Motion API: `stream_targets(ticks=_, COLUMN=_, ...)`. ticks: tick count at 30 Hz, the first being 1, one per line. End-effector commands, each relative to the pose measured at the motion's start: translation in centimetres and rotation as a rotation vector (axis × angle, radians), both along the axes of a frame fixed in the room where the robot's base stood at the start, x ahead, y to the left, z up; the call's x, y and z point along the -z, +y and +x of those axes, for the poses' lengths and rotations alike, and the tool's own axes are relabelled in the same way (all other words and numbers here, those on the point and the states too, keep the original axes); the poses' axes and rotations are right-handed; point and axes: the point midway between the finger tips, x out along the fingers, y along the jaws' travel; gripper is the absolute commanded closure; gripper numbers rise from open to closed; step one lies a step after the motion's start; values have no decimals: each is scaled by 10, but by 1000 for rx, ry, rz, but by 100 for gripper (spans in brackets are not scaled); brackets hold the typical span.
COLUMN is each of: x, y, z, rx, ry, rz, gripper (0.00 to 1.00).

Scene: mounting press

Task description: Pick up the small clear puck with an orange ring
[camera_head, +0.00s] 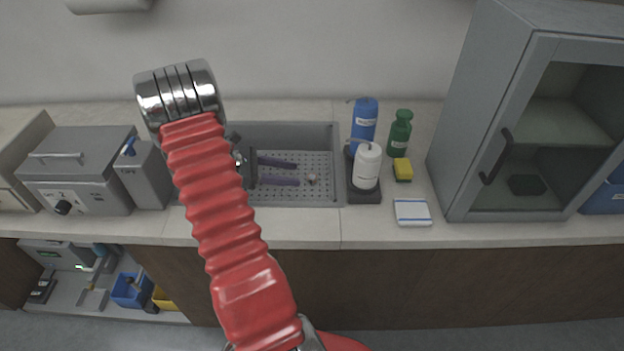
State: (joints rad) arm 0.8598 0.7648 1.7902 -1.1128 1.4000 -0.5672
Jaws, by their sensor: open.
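A small pale, round thing (312,178), which looks like the puck, lies on the perforated floor of the grey sink (328,133). It is too small in this view to make out its orange ring clearly. My gripper (298,174) reaches into the sink from the left, with two dark purple fingers pointing right. The fingers are apart, with nothing seen between them. The puck is just to the right of the fingertips. My red arm hides the left part of the sink.
A grey cabinet (487,90) stands farther right. A grey machine (75,165) is on the left.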

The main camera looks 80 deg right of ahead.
Motion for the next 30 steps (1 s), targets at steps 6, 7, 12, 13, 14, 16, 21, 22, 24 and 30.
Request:
stream_targets(ticks=6, x=2, y=-2, z=-5, rx=-1, ry=0, rz=0, gripper=55)
stream_targets(ticks=7, x=2, y=-2, z=-5, rx=-1, ry=0, rz=0, gripper=55)
stream_targets(ticks=12, x=2, y=-2, z=-6, rx=0, ry=0, rz=0, gripper=55)
stream_targets(ticks=13, x=3, y=-3, z=-7, rx=1, ry=0, rz=0, gripper=55)
stream_targets(ticks=14, x=3, y=-3, z=-8, rx=1, ry=0, rz=0, gripper=55)
stream_targets(ticks=16, x=5, y=-5, z=-14, rx=2, ry=0, rz=1, gripper=55)
stream_targets(ticks=21, x=11, y=-10, z=-35, rx=3, ry=2, rz=2, gripper=55)
stream_targets(ticks=22, x=13, y=-12, z=-38, rx=3, ry=1, rz=2, gripper=55)
stream_targets(ticks=24, x=17, y=-15, z=-45, rx=3, ry=0, rz=1, gripper=55)
stream_targets(ticks=30, x=20, y=-19, z=-52, rx=1, ry=0, rz=0, gripper=55)
